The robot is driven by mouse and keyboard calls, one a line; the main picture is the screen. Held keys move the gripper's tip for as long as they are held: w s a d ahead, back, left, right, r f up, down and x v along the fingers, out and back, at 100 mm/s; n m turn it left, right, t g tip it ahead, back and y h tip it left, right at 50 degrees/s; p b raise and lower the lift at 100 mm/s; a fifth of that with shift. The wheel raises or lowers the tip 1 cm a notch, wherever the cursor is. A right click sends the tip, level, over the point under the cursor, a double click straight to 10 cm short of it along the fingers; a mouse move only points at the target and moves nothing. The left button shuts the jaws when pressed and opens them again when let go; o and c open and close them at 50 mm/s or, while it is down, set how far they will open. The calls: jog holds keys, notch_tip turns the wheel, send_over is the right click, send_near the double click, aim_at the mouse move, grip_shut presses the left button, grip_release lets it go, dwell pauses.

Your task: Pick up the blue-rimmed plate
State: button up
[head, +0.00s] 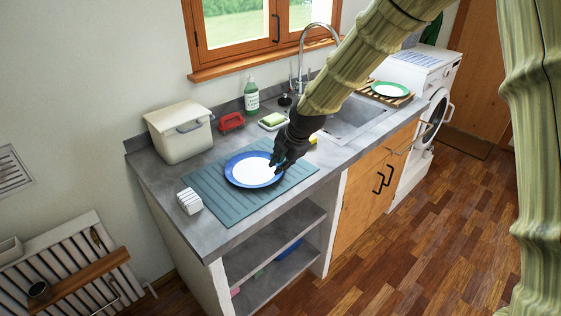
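The blue-rimmed plate (250,169) has a white middle and lies face up on a teal ribbed mat (207,194) on the grey counter. My gripper (276,167) is dark and points down at the plate's right rim, covering a little of that edge. Its fingertips overlap the rim in this view. I cannot tell whether they touch the plate or hover above it. The gap between the fingers is too small to read.
A white block (190,201) sits left of the plate. Behind are a cream bin (180,132), a red brush (231,122), a soap dish (273,121) and a green bottle (251,96). A green-rimmed plate (390,90) rests on a wooden rack beyond the sink (350,118).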

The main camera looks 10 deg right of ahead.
aim_at(271, 182)
jog(key=shift+f, duration=0.1)
jog(key=shift+p+x, duration=1.5)
jog(key=shift+x, duration=3.8)
grip_shut()
jog(key=shift+s, duration=0.15)
